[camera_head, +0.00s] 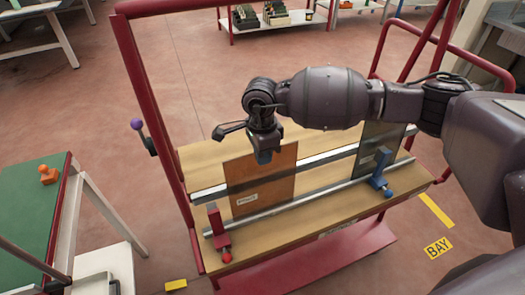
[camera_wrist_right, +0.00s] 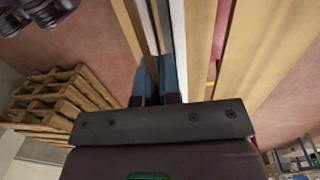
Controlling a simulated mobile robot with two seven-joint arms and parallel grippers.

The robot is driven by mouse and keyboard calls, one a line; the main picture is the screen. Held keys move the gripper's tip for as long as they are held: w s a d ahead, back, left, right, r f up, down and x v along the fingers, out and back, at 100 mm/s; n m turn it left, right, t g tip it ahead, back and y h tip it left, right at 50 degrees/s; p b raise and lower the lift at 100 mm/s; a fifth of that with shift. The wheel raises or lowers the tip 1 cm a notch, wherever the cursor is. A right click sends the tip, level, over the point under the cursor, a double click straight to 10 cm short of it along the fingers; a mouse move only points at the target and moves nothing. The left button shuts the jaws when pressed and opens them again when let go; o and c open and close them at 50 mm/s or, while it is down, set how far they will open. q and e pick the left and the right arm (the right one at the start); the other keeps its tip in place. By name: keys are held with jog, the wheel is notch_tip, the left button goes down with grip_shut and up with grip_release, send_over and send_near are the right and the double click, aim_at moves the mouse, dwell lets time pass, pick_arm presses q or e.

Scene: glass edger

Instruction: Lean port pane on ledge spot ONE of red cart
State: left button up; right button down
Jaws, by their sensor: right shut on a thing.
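The orange-brown pane (camera_head: 262,183) carries a small white label, too small to read surely; I take it as the port pane. It stands nearly upright over the wooden ledge of the red cart (camera_head: 130,80), its lower edge close behind the front rail. I cannot tell whether it touches the ledge. My right gripper (camera_head: 264,156) is shut on its top edge from above. In the right wrist view, the blue fingers (camera_wrist_right: 158,92) are close together; the pane shows only edge-on. My left gripper is not in view.
A dark grey pane (camera_head: 378,148) stands at the ledge's right part, beside a blue stop (camera_head: 380,182). A red stop (camera_head: 218,232) sits at the left end. A green-topped table (camera_head: 30,215) stands left. Pallets (camera_wrist_right: 55,110) show in the wrist view.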

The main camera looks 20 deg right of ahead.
jog(key=shift+f, duration=0.55)
dwell(0.9)
jog(key=c, duration=1.2)
grip_release()
jog(key=shift+s+f, duration=0.1)
jog(key=shift+r, duration=0.35)
jog(key=r, duration=0.7)
jog(key=w+r, duration=0.1)
jog(key=r, duration=0.2)
jog(key=shift+r+p, duration=0.15)
jog(key=shift+p, duration=0.2)
